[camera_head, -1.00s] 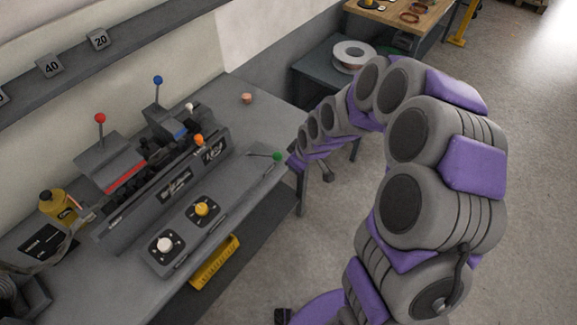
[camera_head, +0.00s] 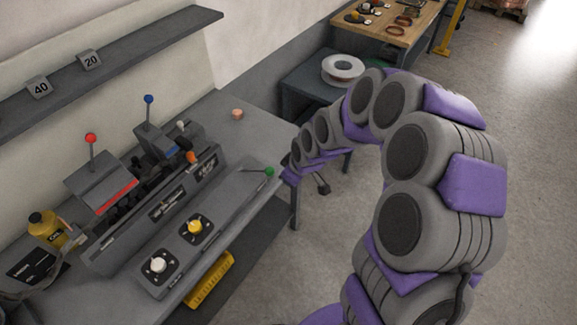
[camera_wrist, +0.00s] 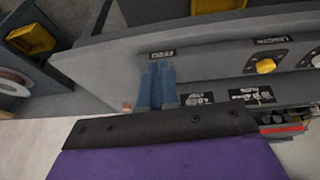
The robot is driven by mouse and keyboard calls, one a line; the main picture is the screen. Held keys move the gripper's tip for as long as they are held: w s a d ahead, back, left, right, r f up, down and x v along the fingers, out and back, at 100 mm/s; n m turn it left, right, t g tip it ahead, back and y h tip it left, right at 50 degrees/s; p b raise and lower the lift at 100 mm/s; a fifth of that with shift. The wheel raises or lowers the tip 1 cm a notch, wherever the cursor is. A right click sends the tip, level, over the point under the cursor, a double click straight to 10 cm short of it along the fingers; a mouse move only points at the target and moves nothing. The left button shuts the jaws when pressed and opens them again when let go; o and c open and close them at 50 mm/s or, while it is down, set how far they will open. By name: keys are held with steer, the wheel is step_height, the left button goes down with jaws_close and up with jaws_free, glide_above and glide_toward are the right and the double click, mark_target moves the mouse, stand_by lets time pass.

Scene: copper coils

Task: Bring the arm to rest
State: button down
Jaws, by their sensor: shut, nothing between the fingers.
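My arm arches over from the right side of the head view, and its far end (camera_head: 290,174) hangs beside the bench's right edge, close to the green-knobbed lever (camera_head: 269,172). My gripper's fingers are hard to make out there. In the wrist view, my gripper (camera_wrist: 158,78) shows as two blue fingers side by side, closed together and empty. They appear in front of the grey machine's panel; whether they touch it I cannot tell.
The grey bench (camera_head: 265,130) carries a winding machine with red (camera_head: 90,138) and blue (camera_head: 149,99) knobbed levers. A small copper piece (camera_head: 237,114) lies on the bench. A white spool (camera_head: 343,69) stands on a side table behind my arm. The floor at right is clear.

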steer(key=s+d+r+m+g+h, duration=0.1)
steer(key=s+d+r+m, duration=0.2)
steer(key=s, duration=0.8)
steer(key=s+d+r+m+g+h+b, duration=0.1)
steer(key=s+r, duration=0.5)
steer(key=s, duration=0.6)
steer(key=s+d+r+m+g+h+b, duration=0.1)
steer(key=s+d+r+m+g, duration=0.2)
steer(key=s, duration=0.8)
steer(key=d+r+m, duration=0.2)
steer(key=d+m, duration=0.1)
steer(key=shift+s+d+r, duration=0.15)
steer(key=shift+r, duration=0.1)
